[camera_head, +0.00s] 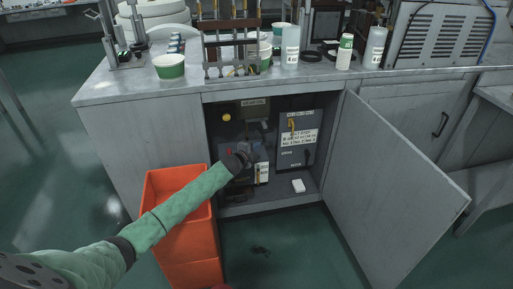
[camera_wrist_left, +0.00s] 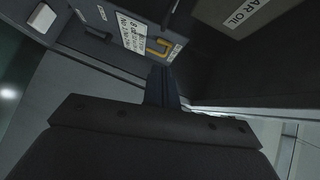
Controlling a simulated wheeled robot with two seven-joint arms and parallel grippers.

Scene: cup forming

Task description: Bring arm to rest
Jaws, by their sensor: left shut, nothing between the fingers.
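My left arm, in a green sleeve, comes in from the lower left in the head view and reaches into the open cabinet (camera_head: 208,135). My left gripper (camera_head: 243,150) is at the cabinet opening, in front of the dark equipment inside. In the left wrist view its fingers (camera_wrist_left: 163,85) are together with nothing between them. The wrist view also shows the labelled grey box (camera_wrist_left: 100,40) with a yellow handle, and part of a box marked with "AR OIL" (camera_wrist_left: 245,15). My right gripper is not in view.
The cabinet door (camera_head: 390,180) stands wide open to the right. An orange bin (camera_head: 185,255) stands below my left arm, close to it. The worktop (camera_head: 130,82) above holds a green-and-white tub (camera_head: 169,66), bottles and a rack. Green floor is clear at the far left.

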